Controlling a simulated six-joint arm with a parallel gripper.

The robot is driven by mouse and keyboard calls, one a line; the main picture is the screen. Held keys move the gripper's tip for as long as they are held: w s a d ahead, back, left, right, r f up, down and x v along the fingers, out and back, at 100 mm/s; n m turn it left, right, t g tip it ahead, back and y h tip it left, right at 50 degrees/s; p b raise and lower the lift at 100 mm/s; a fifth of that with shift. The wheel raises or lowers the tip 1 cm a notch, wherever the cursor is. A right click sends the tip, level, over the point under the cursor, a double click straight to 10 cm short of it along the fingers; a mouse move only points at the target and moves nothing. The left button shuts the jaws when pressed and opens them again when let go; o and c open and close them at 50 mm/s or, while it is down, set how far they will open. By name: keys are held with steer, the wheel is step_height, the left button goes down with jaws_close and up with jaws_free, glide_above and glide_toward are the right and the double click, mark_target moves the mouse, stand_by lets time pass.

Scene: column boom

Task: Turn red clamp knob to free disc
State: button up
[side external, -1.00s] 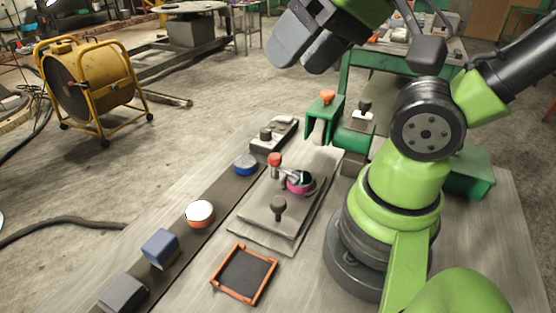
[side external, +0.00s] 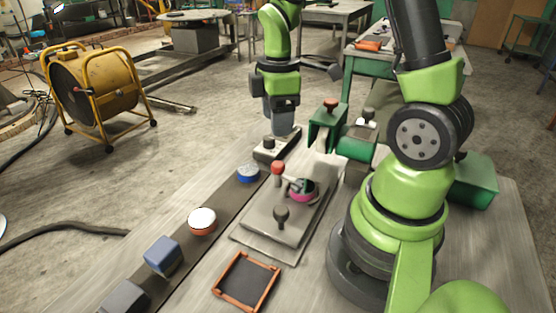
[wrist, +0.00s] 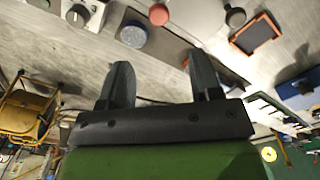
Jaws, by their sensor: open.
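The red clamp knob (side external: 277,167) stands upright on a post on the grey fixture plate (side external: 262,226). In the wrist view a red knob (wrist: 158,14) shows at the top middle, beyond the fingertips. The disc (side external: 302,197), pink-rimmed with a dark top, lies on the plate just right of the knob, under what looks like a clamp arm. My gripper (side external: 281,120) points down behind the knob, above the grey box at the far end, apart from the knob. In the wrist view my gripper (wrist: 160,68) is open, with nothing between its fingers.
A dark strip on the left bears a blue disc (side external: 247,174), a white-topped orange disc (side external: 202,220) and a blue block (side external: 162,254). A grey box (side external: 268,150) has a black knob. A black knob (side external: 281,215) stands on the plate. An orange-framed tray (side external: 246,281) lies in front.

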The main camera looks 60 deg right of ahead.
mark_target(278, 163)
steer(key=shift+d+f, duration=0.2)
steer(key=shift+f, duration=0.55)
step_height(278, 163, down, 9)
steer(key=shift+f, duration=0.15)
steer(key=shift+c, duration=0.2)
steer(key=c, duration=0.9)
